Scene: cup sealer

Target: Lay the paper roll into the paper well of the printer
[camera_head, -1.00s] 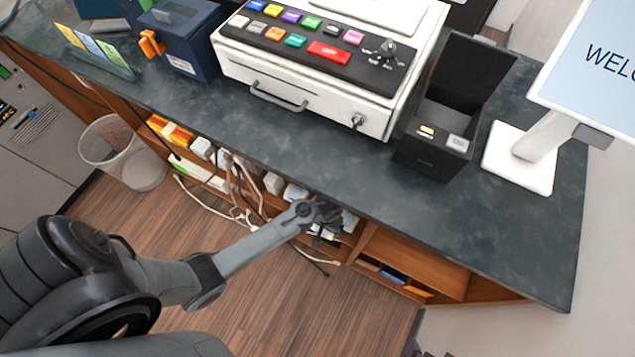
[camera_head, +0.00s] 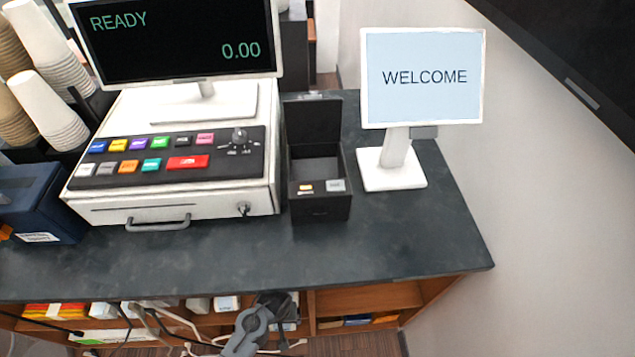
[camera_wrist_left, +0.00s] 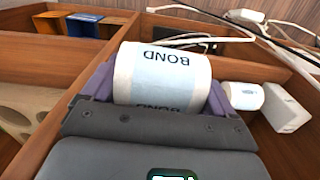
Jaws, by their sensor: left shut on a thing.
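The paper roll (camera_wrist_left: 162,75), white with a pale blue band reading BOND, sits between the two fingers of my left gripper (camera_wrist_left: 160,95) in the left wrist view. The gripper is shut on it, inside a wooden shelf compartment. In the head view my left gripper (camera_head: 275,305) is at the shelf below the counter's front edge, and the roll cannot be made out there. The printer (camera_head: 320,205) is a black box on the counter with its lid raised. Its paper well (camera_head: 316,168) is open at the top and looks empty. My right gripper is not in view.
The cash register (camera_head: 180,200) stands left of the printer and the WELCOME display (camera_head: 424,78) right of it. The counter (camera_head: 390,245) is clear in front. Cables (camera_wrist_left: 205,38), a smaller white roll (camera_wrist_left: 243,96) and a white box (camera_wrist_left: 285,108) lie near the gripper.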

